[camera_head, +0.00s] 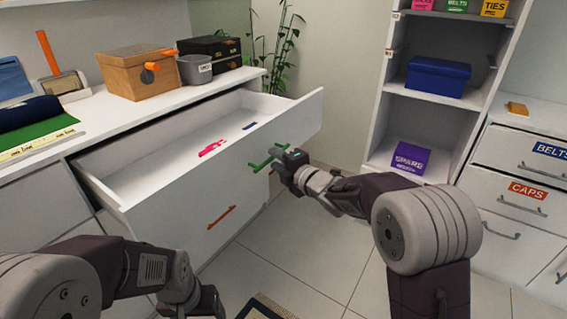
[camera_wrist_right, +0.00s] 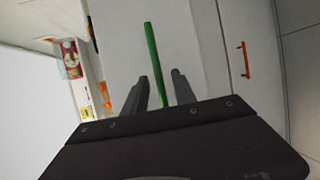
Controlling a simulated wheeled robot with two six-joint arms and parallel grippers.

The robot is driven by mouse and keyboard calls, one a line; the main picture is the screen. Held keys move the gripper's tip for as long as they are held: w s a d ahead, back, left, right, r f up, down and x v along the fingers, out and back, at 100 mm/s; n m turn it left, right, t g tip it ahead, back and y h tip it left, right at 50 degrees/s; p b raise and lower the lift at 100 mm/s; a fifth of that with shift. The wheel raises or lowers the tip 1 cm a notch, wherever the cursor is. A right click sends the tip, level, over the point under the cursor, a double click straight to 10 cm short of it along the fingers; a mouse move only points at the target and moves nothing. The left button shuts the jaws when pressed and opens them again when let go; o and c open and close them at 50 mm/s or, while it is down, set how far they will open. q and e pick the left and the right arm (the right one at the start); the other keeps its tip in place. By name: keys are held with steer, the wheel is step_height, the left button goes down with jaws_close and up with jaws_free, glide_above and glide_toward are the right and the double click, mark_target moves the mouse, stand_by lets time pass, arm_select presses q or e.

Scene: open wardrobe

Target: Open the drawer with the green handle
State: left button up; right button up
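The white drawer (camera_head: 218,173) with the green handle (camera_head: 268,158) is pulled out of the white dresser, and its interior is visible. My right gripper (camera_head: 287,160) is at the right part of the green handle. In the right wrist view, the green handle (camera_wrist_right: 152,60) runs between the two fingers of my right gripper (camera_wrist_right: 160,88). The fingers are apart, with gaps beside the handle, so they do not look closed on it. My left gripper (camera_head: 198,302) is low at the bottom edge, and its fingers cannot be made out.
A closed drawer with an orange handle (camera_head: 221,217) is below the open one. The dresser top holds a wooden box (camera_head: 138,77), a grey bin (camera_head: 195,69) and a black box (camera_head: 212,50). A shelf unit (camera_head: 370,110) stands at right.

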steer(key=p+v, duration=0.1)
steer(key=v, duration=0.6)
